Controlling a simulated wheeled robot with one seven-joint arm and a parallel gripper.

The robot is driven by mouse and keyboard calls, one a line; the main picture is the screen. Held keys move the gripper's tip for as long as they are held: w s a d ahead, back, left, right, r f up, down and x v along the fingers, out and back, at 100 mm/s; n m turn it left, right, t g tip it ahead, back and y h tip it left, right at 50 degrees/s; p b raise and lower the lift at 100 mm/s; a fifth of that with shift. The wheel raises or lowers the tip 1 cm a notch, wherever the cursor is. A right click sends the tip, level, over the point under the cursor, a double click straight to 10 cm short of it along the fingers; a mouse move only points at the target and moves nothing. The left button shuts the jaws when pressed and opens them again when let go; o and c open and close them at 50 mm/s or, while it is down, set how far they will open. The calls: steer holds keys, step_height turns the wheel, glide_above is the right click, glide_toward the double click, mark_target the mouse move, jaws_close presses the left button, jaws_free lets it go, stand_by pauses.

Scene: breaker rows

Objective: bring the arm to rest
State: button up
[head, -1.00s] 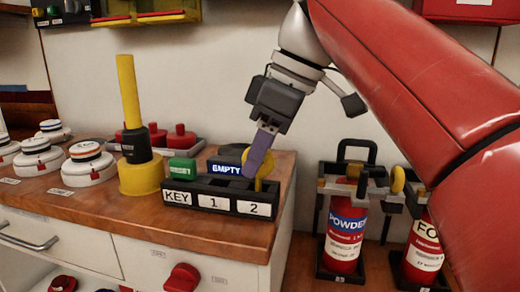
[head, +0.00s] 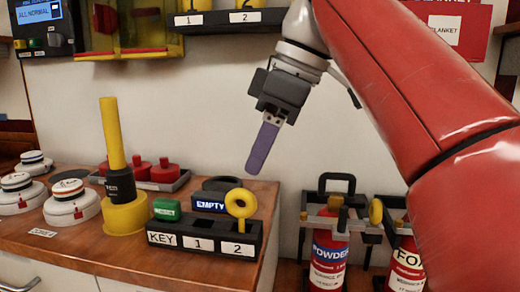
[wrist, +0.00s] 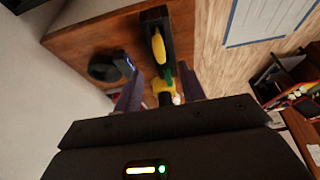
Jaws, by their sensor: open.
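My red arm reaches in from the right in the head view. My gripper (head: 262,148) has purple fingers that point down. It hangs in the air above the key holder (head: 205,240), clear of it. A yellow ring-shaped key (head: 241,203) stands upright in the holder near the slot labelled 2. In the wrist view the two purple fingers (wrist: 163,95) are apart with nothing held between them, and the yellow key (wrist: 158,45) and dark holder lie beyond them.
On the wooden counter (head: 100,255) stand a yellow-and-black tool (head: 120,180), a green block (head: 167,209), an EMPTY-labelled block (head: 210,204) and white detectors (head: 70,203). Extinguishers (head: 330,250) stand at right. A labelled rack (head: 228,18) and a panel (head: 42,25) hang on the wall.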

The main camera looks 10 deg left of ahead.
steer(key=s+d+f+m+t+h, duration=0.1)
steer(key=s+d+f+m, duration=0.2)
steer(key=f, duration=0.7)
steer(key=s+d+f+m+t+h, duration=0.2)
steer(key=s+d+f+m, duration=0.1)
steer(key=d+f+m, duration=0.5)
steer(key=s+d+f+m+t+h, duration=0.1)
steer(key=d+f+m, duration=0.5)
steer(key=f, duration=0.8)
steer(key=shift+s+d+f+t+h, duration=0.15)
steer(key=shift+s+d+t, duration=0.15)
steer(key=shift+s+d, duration=0.2)
steer(key=shift+s+d+f+t+h, duration=0.15)
steer(key=shift+s+d+t, duration=0.2)
steer(key=shift+d, duration=0.25)
steer(key=shift+r, duration=0.1)
steer(key=shift+c, duration=0.2)
